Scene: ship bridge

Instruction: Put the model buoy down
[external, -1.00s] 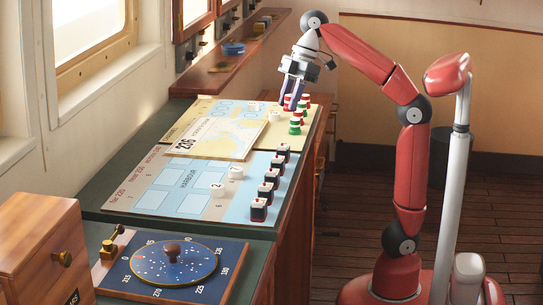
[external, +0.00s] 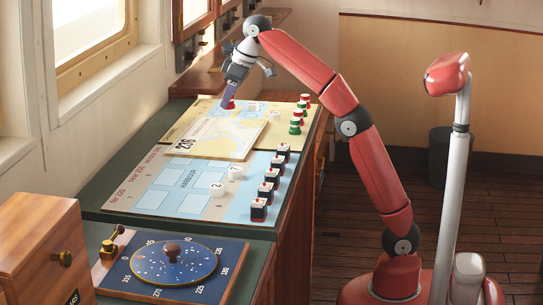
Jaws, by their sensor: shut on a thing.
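My gripper (external: 227,102) is at the far part of the chart board (external: 183,131), pointing down and slightly tilted. It is shut on a red model buoy (external: 229,106), whose red lower part shows below the fingers. The fingers hide the rest of it. The buoy is at or just above the board; I cannot tell whether it touches. Other red and green model buoys (external: 295,127) stand in a row along the board's right edge.
A loose chart sheet (external: 225,138) lies just in front of my gripper. White numbered markers (external: 217,190) and a row of dark block pieces (external: 259,210) stand on the nearer board (external: 150,200). A wall ledge (external: 205,78) runs behind. A blue dial plate (external: 173,263) is nearest.

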